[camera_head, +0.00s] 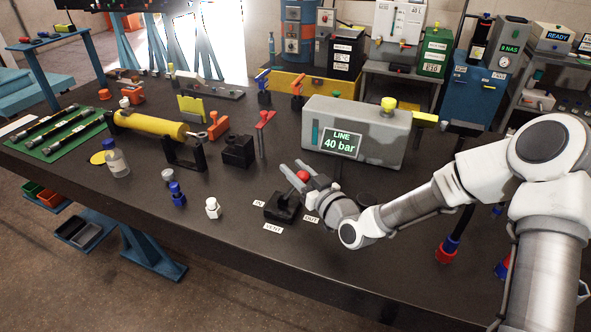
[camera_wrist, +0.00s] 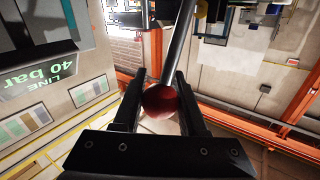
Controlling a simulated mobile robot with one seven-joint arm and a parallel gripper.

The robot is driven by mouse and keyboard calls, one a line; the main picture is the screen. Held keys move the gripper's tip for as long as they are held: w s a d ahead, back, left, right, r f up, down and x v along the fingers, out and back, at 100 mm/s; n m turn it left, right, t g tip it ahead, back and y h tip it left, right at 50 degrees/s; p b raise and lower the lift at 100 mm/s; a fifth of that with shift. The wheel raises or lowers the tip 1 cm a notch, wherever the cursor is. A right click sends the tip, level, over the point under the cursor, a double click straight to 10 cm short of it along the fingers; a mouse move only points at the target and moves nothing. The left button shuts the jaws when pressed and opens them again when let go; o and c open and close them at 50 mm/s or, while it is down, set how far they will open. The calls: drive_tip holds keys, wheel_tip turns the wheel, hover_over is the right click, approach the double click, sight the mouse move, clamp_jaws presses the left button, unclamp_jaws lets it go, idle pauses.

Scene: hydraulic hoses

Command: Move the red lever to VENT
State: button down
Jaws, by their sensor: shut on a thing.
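The red lever's ball knob (camera_head: 303,176) stands above a black base (camera_head: 282,207) near the front of the bench. White labels lie around the base: VENT (camera_head: 273,228) in front, one at its left (camera_head: 258,204) and one at its right (camera_head: 311,219). My gripper (camera_head: 298,172) reaches in from the right with its fingers around the knob. In the wrist view, the red knob (camera_wrist: 160,101) sits between the two black fingers (camera_wrist: 160,95), with the grey lever rod running away from it. The gripper is shut on the knob. The fingers partly hide the lever in the head view.
A grey unit reading "LINE 40 bar" (camera_head: 358,132) stands just behind my gripper. A black block (camera_head: 238,151) and red T-handle (camera_head: 264,122) stand at the back left. A white fitting (camera_head: 213,208) and blue fitting (camera_head: 177,193) stand left. The bench front is clear.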

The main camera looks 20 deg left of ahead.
idle(0.9)
drive_tip(key=a+n+g+h+b, duration=0.1)
drive_tip(key=a, duration=0.1)
drive_tip(key=a+n+h, duration=0.1)
drive_tip(key=a+h, duration=0.1)
drive_tip(key=a, duration=0.1)
drive_tip(key=shift+w+g+b, duration=0.1)
drive_tip(key=shift+g+b, duration=0.3)
drive_tip(key=shift+c, duration=2.3)
unclamp_jaws()
drive_tip(key=shift+a, duration=0.1)
